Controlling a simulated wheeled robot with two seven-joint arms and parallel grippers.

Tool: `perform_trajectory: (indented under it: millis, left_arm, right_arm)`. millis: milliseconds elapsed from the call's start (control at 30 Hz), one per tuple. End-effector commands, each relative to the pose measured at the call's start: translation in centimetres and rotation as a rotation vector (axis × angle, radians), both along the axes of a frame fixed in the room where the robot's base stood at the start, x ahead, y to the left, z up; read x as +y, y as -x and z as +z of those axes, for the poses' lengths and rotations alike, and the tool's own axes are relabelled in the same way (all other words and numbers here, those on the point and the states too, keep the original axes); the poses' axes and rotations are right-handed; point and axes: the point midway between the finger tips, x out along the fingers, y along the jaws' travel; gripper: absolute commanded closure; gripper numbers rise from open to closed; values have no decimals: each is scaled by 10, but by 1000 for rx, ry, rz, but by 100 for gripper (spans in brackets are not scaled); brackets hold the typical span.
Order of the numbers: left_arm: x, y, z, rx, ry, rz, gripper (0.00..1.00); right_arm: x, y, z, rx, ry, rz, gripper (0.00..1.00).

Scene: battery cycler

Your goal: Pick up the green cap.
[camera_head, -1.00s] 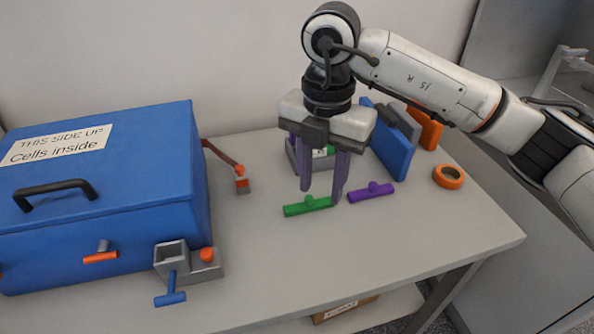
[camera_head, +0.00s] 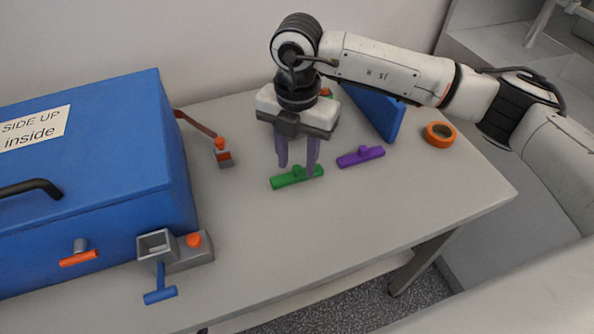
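The green cap (camera_head: 288,181), a short bar with a small knob on top, lies on the grey table in front of the blue panel. My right gripper (camera_head: 297,170) points down at it with its two purple fingers apart. The left fingertip shows just behind the cap and the right fingertip overlaps the cap's right part in the picture. The knob shows between the fingers. I cannot tell whether the fingers touch the cap. My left gripper is not in view.
A purple cap (camera_head: 361,157) lies close to the right. An orange ring (camera_head: 439,134) and a blue panel (camera_head: 385,112) stand farther back. A large blue box (camera_head: 95,180) fills the left, with a grey holder (camera_head: 190,252) before it. The table (camera_head: 350,215) is clear in front.

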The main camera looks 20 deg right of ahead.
Motion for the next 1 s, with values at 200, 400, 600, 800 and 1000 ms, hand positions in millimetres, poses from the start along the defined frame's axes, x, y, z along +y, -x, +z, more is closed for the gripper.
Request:
perform_trajectory:
  millis: [200, 400, 600, 800, 1000]
  left_arm:
    - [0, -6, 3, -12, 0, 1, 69]
    - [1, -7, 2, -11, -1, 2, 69]
    - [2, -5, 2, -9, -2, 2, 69]
    - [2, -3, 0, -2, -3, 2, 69]
    - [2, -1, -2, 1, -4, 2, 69]
  right_arm:
    - [0, 0, -10, -1, 1, 0, 64]
    - [0, 0, -10, -1, 1, 0, 77]
    - [0, 0, -9, -1, 1, 0, 100]
    - [0, 0, -9, -1, 0, 0, 100]
    - [0, -1, 12, -6, -2, 0, 100]
